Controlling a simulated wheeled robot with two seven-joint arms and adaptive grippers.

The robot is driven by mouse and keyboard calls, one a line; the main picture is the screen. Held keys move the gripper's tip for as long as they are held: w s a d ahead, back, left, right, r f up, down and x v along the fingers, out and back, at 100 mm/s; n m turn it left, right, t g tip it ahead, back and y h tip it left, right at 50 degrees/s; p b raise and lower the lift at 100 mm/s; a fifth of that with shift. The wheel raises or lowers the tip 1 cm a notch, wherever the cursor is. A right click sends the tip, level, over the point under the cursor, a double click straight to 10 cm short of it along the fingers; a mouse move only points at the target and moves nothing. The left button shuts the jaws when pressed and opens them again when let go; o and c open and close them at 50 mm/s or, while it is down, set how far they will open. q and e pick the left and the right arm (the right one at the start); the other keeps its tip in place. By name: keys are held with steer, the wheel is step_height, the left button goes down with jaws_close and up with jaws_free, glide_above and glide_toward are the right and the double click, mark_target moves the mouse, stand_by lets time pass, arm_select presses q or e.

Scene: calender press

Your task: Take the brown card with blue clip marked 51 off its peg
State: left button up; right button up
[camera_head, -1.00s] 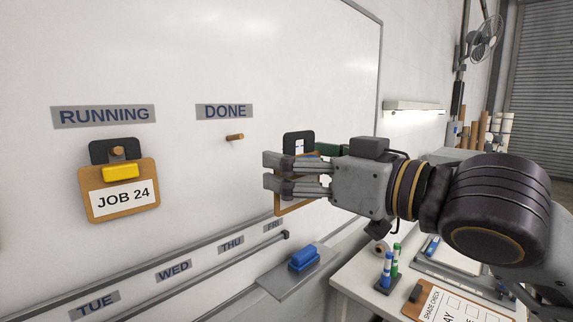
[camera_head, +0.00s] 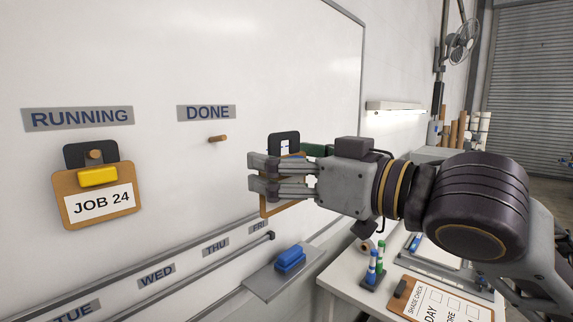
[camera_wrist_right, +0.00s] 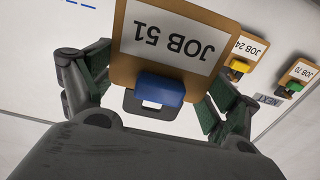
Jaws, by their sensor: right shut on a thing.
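The brown card with the blue clip marked JOB 51 (camera_wrist_right: 165,45) appears upside down in the right wrist view, between the fingers of my right gripper (camera_wrist_right: 160,100). Its blue clip (camera_wrist_right: 160,88) and black hanger (camera_wrist_right: 130,103) face me, and no peg shows in the hanger's slot. In the head view my right gripper (camera_head: 262,176) is shut on the card, in front of the whiteboard. There it hides most of the card; the hanger's top (camera_head: 283,140) and a brown lower edge (camera_head: 270,207) show. My left gripper is not in view.
The wooden peg (camera_head: 218,139) under DONE (camera_head: 206,113) is bare. The JOB 24 card with yellow clip (camera_head: 97,192) hangs under RUNNING. The JOB 70 card (camera_wrist_right: 300,72) shows in the wrist view. A blue eraser (camera_head: 290,260) sits on a ledge below.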

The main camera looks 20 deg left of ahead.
mark_target(286, 156)
steer(key=shift+r+p, duration=0.3)
stand_by(0.4)
steer(key=shift+r+p+v, duration=0.2)
steer(key=shift+p+v, duration=0.05)
steer(key=shift+v, duration=0.85)
steer(key=shift+r+p+v, duration=0.2)
steer(key=shift+v, duration=0.9)
steer(key=shift+d, duration=0.2)
stand_by(0.4)
steer(key=shift+v, duration=2.95)
steer(key=shift+a+f, duration=0.1)
steer(key=shift+f, duration=0.05)
